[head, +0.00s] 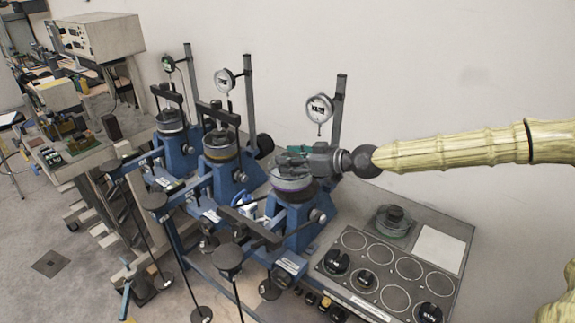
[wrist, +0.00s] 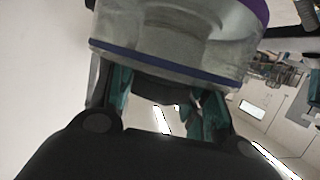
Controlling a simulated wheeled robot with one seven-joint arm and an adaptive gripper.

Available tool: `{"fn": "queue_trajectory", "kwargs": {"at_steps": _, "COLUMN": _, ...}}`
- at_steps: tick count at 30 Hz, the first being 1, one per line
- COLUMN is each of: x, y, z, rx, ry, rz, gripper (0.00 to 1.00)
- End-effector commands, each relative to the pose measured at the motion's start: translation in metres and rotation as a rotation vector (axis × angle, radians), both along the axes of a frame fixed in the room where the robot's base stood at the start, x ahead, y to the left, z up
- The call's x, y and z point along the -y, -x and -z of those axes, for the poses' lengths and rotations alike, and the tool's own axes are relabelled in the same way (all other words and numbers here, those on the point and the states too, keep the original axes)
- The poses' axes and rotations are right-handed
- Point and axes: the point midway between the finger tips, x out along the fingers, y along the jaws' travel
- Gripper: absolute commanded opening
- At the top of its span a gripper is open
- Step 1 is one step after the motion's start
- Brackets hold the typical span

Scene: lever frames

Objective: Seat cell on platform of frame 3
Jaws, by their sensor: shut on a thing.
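Three blue lever frames stand in a row in the head view, and I take the nearest, rightmost one as frame 3 (head: 298,215); I cannot read a number on it. The cell (head: 291,183), a clear and grey drum with a purple band, is at the platform of that frame. My gripper (head: 294,158) is shut on the cell from above. In the wrist view the cell (wrist: 180,50) fills the top between the teal fingers (wrist: 160,100). The platform is hidden under the cell, so I cannot tell whether they touch.
A dial gauge (head: 319,108) on a post stands just behind the cell. The middle frame (head: 219,160) and the far frame (head: 173,140) each bear a cell. A grey board (head: 395,270) with ringed spots and several black weights lies at the front right.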

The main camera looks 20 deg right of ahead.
Motion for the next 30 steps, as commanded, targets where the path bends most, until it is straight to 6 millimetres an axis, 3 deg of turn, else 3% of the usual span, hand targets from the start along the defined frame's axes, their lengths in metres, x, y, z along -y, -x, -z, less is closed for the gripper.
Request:
{"fn": "queue_trajectory", "kwargs": {"at_steps": 18, "x": 0.024, "y": -0.019, "z": 0.001, "rx": 0.004, "ry": -0.003, "rz": 0.002, "gripper": 0.00}}
{"fn": "queue_trajectory", "kwargs": {"at_steps": 30, "x": 0.023, "y": -0.019, "z": 0.018, "rx": 0.004, "ry": -0.001, "rz": 0.000, "gripper": 0.00}}
